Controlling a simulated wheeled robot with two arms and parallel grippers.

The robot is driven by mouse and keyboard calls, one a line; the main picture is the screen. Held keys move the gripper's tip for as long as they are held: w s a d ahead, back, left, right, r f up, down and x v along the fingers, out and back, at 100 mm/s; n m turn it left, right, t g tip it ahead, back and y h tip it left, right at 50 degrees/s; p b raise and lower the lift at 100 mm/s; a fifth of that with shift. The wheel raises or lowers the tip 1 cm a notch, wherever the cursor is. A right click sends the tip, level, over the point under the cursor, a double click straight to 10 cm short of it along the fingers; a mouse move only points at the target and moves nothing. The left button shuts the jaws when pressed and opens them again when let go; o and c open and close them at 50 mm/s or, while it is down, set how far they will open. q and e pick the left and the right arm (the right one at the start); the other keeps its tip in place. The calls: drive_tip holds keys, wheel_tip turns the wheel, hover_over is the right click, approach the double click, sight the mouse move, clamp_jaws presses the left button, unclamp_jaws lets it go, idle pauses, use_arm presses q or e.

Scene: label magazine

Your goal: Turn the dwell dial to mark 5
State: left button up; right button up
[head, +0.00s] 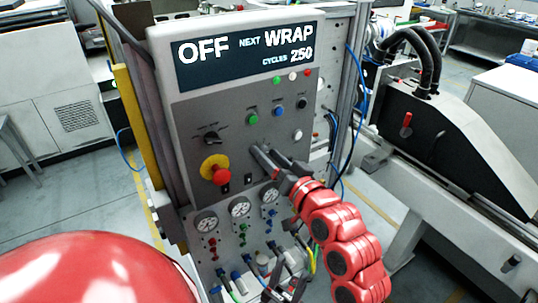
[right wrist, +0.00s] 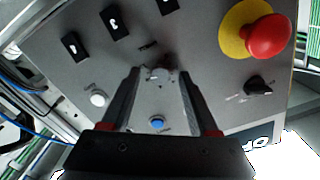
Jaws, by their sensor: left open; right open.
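The grey control panel (head: 238,130) stands upright in the head view, with a display reading OFF, NEXT WRAP, CYCLES 250. My right gripper (head: 264,152) is open at the middle of the panel and hides part of it. In the right wrist view, a small grey dial (right wrist: 160,74) with marks around it lies between the fingertips of the open right gripper (right wrist: 160,76). Whether the fingers touch it, and which mark it points to, I cannot tell. My left gripper (head: 286,282) is open low at the bottom edge of the head view.
A red emergency button (head: 221,176) on a yellow ring and a black selector knob (head: 210,138) sit left of my right gripper. A blue button (right wrist: 157,123) and a white button (right wrist: 97,98) are close to its fingers. Gauges (head: 240,207) and hoses lie below.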

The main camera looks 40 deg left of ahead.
drive_tip(key=shift+c, duration=0.3)
clamp_jaws()
drive_tip(key=shift+f+b, duration=0.15)
drive_tip(key=shift+b, duration=0.55)
drive_tip(key=n+b, duration=2.1)
drive_tip(key=b, duration=0.4)
drive_tip(key=shift+n, duration=0.4)
